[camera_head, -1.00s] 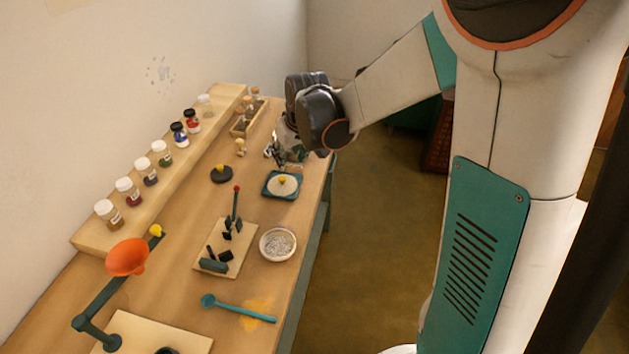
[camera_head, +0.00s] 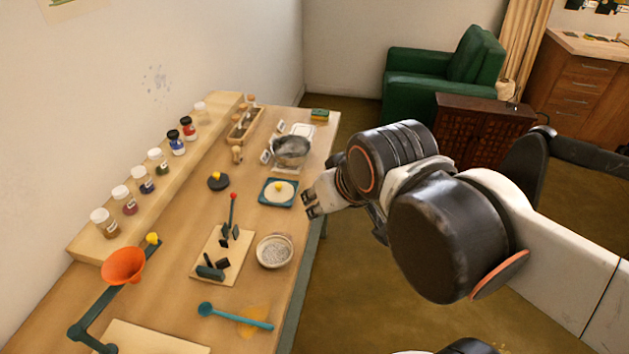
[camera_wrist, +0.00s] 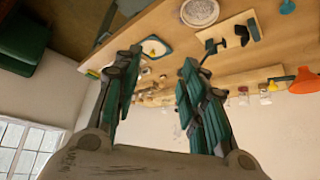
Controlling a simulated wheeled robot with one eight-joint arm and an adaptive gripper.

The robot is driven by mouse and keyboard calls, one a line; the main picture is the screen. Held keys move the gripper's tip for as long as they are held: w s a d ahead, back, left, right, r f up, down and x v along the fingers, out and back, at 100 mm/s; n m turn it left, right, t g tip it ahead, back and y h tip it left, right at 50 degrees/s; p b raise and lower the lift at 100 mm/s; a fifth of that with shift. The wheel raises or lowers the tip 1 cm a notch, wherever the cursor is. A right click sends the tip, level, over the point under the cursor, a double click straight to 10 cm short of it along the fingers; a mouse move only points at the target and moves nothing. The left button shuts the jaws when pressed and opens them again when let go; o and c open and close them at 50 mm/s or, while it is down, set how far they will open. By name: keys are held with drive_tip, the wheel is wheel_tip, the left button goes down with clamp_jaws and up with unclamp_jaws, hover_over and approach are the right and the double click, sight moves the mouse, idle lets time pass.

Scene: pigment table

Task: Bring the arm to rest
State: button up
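My gripper (camera_head: 312,203) is at the right edge of the wooden table (camera_head: 165,292), beside a blue square plate with a white round pad (camera_head: 278,192) and clear of it. In the wrist view my gripper's two dark green fingers (camera_wrist: 158,88) stand wide apart with nothing between them. My arm reaches in from the right, folded at its dark joints, over the floor beside the table.
Several pigment jars (camera_head: 157,160) line a raised wooden shelf at the left.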

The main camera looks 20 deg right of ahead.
drive_tip(key=shift+s+f, duration=0.15)
drive_tip(key=shift+s, duration=0.4)
drive_tip(key=shift+f+b, duration=0.65)
drive_tip(key=shift+f, duration=0.05)
